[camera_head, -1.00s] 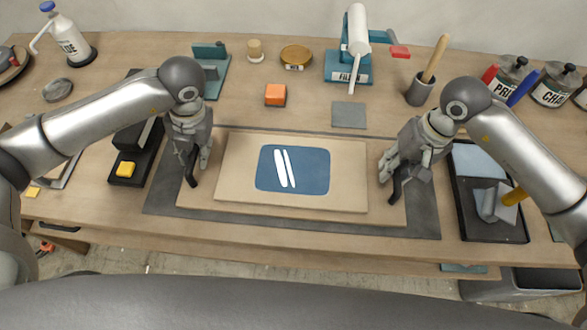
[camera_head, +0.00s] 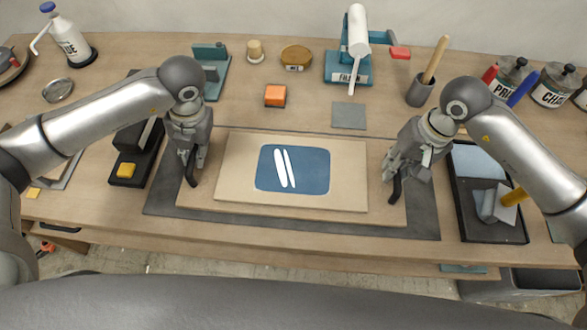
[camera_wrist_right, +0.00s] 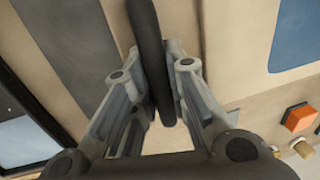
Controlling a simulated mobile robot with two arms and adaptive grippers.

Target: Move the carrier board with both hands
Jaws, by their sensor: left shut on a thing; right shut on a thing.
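The carrier board (camera_head: 384,214) is a flat pale wooden board lying on a dark grey mat (camera_head: 425,222). A thinner wooden panel (camera_head: 236,170) with a blue patch (camera_head: 312,170) and two white strokes lies on it. My left gripper (camera_head: 192,162) is shut on the dark handle (camera_head: 191,180) at the board's left end. My right gripper (camera_head: 393,172) is shut on the dark handle (camera_head: 396,193) at its right end. In the right wrist view this black handle (camera_wrist_right: 149,55) runs between the fingers (camera_wrist_right: 158,105).
A black holder (camera_head: 127,172) with a yellow block is at the left. An orange block (camera_head: 275,95), a grey square (camera_head: 349,115) and a teal press (camera_head: 348,70) stand behind. The table's front edge is close to the mat.

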